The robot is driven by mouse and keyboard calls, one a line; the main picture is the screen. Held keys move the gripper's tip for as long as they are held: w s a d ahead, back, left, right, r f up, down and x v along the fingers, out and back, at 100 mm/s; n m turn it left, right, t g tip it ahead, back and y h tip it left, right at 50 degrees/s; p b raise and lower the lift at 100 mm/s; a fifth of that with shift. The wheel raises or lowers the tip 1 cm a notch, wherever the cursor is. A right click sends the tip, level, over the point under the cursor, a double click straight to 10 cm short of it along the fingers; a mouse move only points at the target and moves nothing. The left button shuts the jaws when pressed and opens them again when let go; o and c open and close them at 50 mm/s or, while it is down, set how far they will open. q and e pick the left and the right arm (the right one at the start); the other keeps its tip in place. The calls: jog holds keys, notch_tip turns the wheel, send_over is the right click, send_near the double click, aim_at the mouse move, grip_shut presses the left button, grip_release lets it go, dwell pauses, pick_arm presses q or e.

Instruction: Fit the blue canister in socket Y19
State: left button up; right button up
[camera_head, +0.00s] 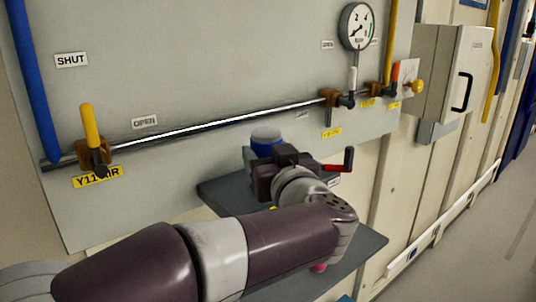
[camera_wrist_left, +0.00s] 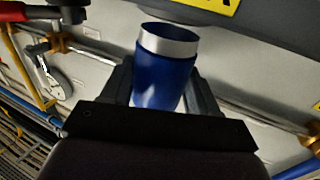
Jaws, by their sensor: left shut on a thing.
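The blue canister (camera_head: 266,135) shows its upper part above my left gripper (camera_head: 262,158) in the head view. In the left wrist view the canister (camera_wrist_left: 162,82) is blue with a silver band at one end. The fingers of my left gripper (camera_wrist_left: 160,90) are shut on its two sides. It is held over or beside a dark grey shelf (camera_head: 217,194); I cannot tell the height. Socket Y19 cannot be made out. A yellow label (camera_wrist_left: 212,4) is cut off at the top of the wrist view, its text unreadable. My right gripper is not in view.
A red-handled valve (camera_head: 340,163) is close right of my left gripper. A pipe (camera_head: 220,120) with a yellow lever (camera_head: 88,120) runs along the wall panel behind. A gauge (camera_head: 356,27) is above. My left arm hides much of the shelf; its right corner (camera_head: 368,240) is bare.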

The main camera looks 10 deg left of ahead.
pick_arm(q)
jog(key=shift+s+f, duration=0.1)
jog(key=shift+f+b, duration=0.3)
jog(key=shift+f, duration=0.1)
jog(key=shift+f, duration=0.15)
dwell(1.1)
jog(key=o, duration=1.4)
jog(key=shift+o, duration=0.2)
jog(key=shift+d, duration=0.1)
jog(key=b+v, duration=0.5)
jog(key=v, duration=0.7)
jog(key=shift+s, duration=0.3)
jog(key=shift+d, duration=0.1)
